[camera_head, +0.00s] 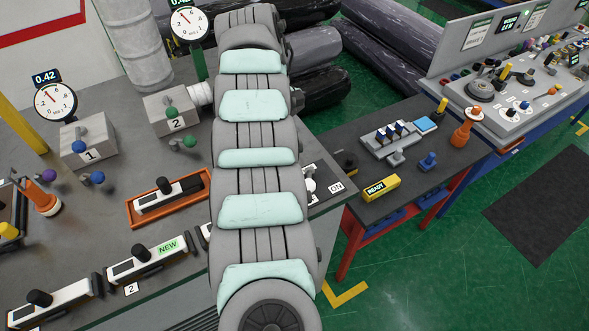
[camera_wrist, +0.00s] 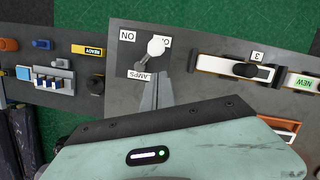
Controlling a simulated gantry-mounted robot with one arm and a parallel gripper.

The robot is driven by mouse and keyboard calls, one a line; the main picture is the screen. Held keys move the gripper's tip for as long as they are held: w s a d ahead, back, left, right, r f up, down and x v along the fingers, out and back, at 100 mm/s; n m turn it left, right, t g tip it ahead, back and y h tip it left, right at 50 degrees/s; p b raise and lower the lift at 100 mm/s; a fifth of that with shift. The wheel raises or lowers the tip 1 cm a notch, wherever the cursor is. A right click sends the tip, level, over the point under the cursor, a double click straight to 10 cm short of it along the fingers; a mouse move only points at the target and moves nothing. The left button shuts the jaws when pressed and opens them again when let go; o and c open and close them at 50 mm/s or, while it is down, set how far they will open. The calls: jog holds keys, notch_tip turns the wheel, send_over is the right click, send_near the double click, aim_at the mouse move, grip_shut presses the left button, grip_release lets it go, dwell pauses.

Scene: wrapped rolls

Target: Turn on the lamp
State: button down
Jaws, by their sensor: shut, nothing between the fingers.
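The lamp switch is a lever with a white ball knob (camera_wrist: 157,46) on a plate marked LAMPS (camera_wrist: 140,76), upside down in the wrist view. The lever leans away from the ON label (camera_wrist: 127,36), and its knob partly covers a second label. In the head view, the ON label (camera_head: 336,187) and part of the switch (camera_head: 309,185) show just right of my arm. My gripper (camera_wrist: 153,74) is shut and empty, its grey fingers pointing at the lever base. Whether they touch the lever I cannot tell. My arm hides the gripper in the head view.
A black-knobbed slider marked 3 (camera_wrist: 245,69) lies right of the switch in the wrist view. A side table with a yellow READY block (camera_head: 381,188) stands across a gap. Left on the bench are grey boxes 1 (camera_head: 88,148) and 2 (camera_head: 172,112), and an orange tray (camera_head: 137,216).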

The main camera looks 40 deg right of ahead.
aim_at(309, 180)
jog(key=shift+f, duration=0.1)
jog(key=p+x, duration=0.3)
jog(key=x, duration=0.6)
jog(key=shift+s+f, duration=0.1)
jog(key=shift+f, duration=0.3)
jog(key=shift+d, duration=0.15)
